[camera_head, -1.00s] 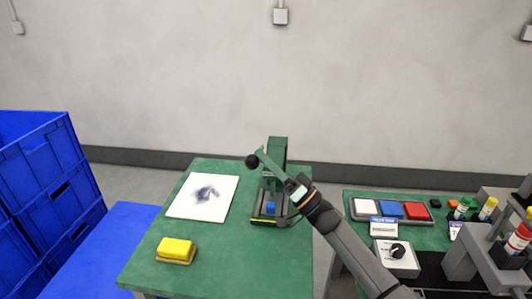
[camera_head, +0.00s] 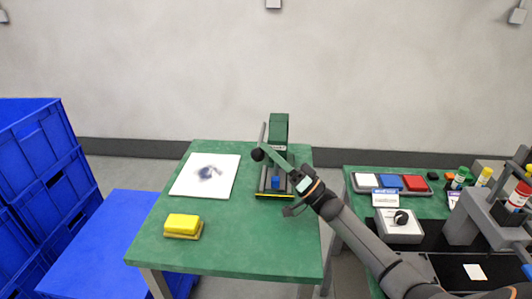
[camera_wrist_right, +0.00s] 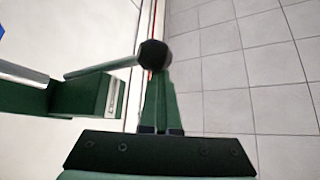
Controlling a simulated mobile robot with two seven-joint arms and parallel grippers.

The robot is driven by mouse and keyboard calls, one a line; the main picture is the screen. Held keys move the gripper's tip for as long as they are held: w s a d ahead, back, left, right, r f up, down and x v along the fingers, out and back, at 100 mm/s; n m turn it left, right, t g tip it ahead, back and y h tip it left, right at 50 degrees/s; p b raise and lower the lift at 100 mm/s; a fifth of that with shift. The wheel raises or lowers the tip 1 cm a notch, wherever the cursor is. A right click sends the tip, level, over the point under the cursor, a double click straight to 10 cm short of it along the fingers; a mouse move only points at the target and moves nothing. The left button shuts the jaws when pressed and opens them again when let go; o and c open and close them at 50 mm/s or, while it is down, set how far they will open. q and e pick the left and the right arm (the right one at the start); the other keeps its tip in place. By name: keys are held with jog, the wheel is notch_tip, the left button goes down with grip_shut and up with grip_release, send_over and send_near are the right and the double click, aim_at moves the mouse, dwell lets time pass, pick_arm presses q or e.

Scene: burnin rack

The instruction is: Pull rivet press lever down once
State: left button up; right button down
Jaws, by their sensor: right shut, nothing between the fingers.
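The rivet press (camera_head: 279,130) is green and stands at the back right of the green table, with a blue block (camera_head: 276,182) low on its base. Its lever ends in a black ball knob (camera_head: 257,155), left of and below the press top. In the right wrist view the knob (camera_wrist_right: 153,53) sits at the end of a grey lever rod (camera_wrist_right: 100,68). My right gripper (camera_head: 264,150) is shut and empty, its green fingers reaching to the knob. In the wrist view the fingertips (camera_wrist_right: 160,76) are at the knob; contact is unclear. My left gripper is not in view.
A white board (camera_head: 190,182) with a dark smudge and a yellow sponge (camera_head: 182,225) lie on the green table (camera_head: 240,245). Blue crates (camera_head: 40,160) stand left. A side bench at right holds coloured blocks (camera_head: 389,182), a dial box (camera_head: 398,225) and bottles.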

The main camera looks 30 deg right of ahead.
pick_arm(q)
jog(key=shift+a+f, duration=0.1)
pick_arm(e)
jog(key=shift+f, duration=0.2)
jog(key=shift+r, duration=0.1)
pick_arm(q)
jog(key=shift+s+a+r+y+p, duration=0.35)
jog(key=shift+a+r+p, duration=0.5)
jog(key=shift+p, duration=0.7)
pick_arm(e)
jog(key=s+a+r, duration=0.7)
jog(key=s+r, duration=0.5)
jog(key=r, duration=0.1)
jog(key=shift+a, duration=0.15)
